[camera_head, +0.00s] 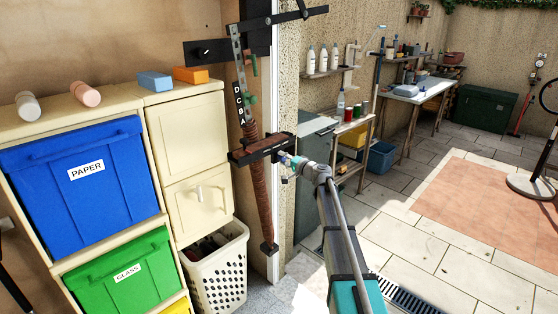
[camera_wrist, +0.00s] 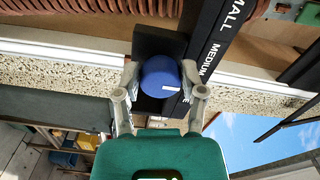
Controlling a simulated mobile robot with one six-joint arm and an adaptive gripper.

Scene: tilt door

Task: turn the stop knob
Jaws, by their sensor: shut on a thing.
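The stop knob (camera_wrist: 160,80) is a round blue knob with a short white mark, at the top middle of the wrist view. It sits on a dark plate beside a black strip (camera_wrist: 207,55) lettered "MEDIUM" and ending in "MALL". My gripper (camera_wrist: 160,72) is shut on the knob, one grey finger on each side of it. In the head view my gripper (camera_head: 288,162) reaches the right end of a dark crossbar (camera_head: 262,148) beside the door frame. The knob is too small to make out clearly there.
Cream cabinets with a blue PAPER bin (camera_head: 85,180) and a white basket (camera_head: 215,272) stand left. A paved yard with shelves (camera_head: 350,125) opens right.

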